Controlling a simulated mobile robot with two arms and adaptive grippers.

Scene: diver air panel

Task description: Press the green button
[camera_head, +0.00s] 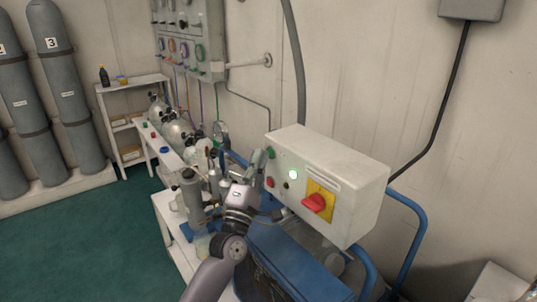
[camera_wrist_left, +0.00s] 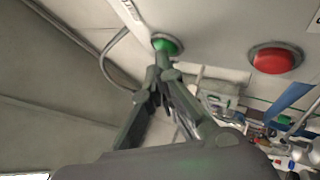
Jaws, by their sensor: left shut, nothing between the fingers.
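The green button (camera_head: 271,153) sits on the left end of the front of a white control box (camera_head: 340,180) in the head view. It also shows near the top middle of the left wrist view (camera_wrist_left: 168,46). My left gripper (camera_head: 257,158) is shut and empty, with its fingertips at the green button. In the left wrist view the fingertips (camera_wrist_left: 162,62) overlap the button's lower edge. I cannot tell whether the button is pushed in. The red button (camera_wrist_left: 276,60) is beside the green one, apart from the fingers. My right gripper is not in view.
The box also carries a lit lamp (camera_head: 293,175) and a red rotary switch (camera_head: 314,203) on a yellow plate. A blue tubular frame (camera_head: 415,225) stands below and right. Gas cylinders (camera_head: 62,90) stand at the left wall. A bench with small tanks (camera_head: 177,135) is behind the arm.

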